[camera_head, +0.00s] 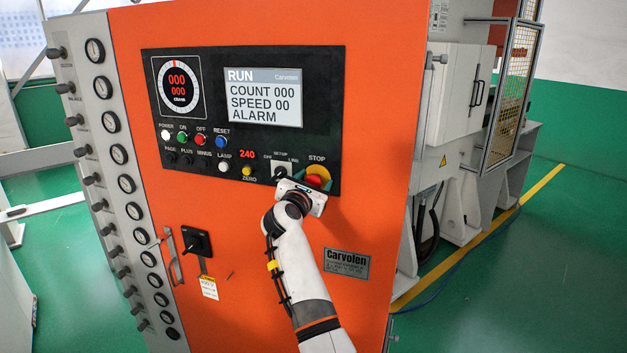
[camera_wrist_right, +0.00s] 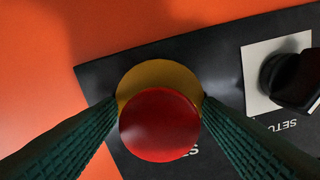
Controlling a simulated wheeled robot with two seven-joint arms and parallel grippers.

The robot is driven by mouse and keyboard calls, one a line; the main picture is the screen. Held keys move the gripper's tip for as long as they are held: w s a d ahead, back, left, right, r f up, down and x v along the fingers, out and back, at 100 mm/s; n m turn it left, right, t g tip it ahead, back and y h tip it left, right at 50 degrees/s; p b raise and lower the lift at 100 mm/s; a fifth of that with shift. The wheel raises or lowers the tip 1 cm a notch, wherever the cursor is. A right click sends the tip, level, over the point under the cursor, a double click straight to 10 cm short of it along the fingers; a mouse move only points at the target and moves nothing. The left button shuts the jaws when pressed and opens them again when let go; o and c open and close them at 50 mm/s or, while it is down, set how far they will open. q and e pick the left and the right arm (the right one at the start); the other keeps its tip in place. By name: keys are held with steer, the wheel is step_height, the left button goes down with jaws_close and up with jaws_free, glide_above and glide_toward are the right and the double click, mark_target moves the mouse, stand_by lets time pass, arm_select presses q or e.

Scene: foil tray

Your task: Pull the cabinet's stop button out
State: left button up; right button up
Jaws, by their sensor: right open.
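The stop button is a round red mushroom head (camera_wrist_right: 160,126) on a yellow base (camera_wrist_right: 158,76), mounted on the cabinet's black control panel. In the head view, the red button (camera_head: 318,172) sits under the STOP label, partly hidden by my right gripper. My right gripper (camera_head: 314,181) reaches up to it from below. In the wrist view, the green ribbed fingers of the right gripper (camera_wrist_right: 160,103) are open, one on each side of the button. Whether they touch it I cannot tell. My left gripper is not in view.
A black selector knob (camera_wrist_right: 292,78) on a white plate is close beside the button. The orange cabinet (camera_head: 240,220) has several lamps and buttons, a lit display (camera_head: 262,98), and a black handle (camera_head: 196,242) lower left. Gauges line its left side. Green floor is free at right.

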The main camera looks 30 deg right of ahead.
jaws_close()
steer(key=shift+s+a+f+b, duration=0.15)
steer(key=shift+s+a+b, duration=0.3)
steer(key=shift+a+b, duration=0.15)
jaws_free()
steer(key=shift+a, duration=0.1)
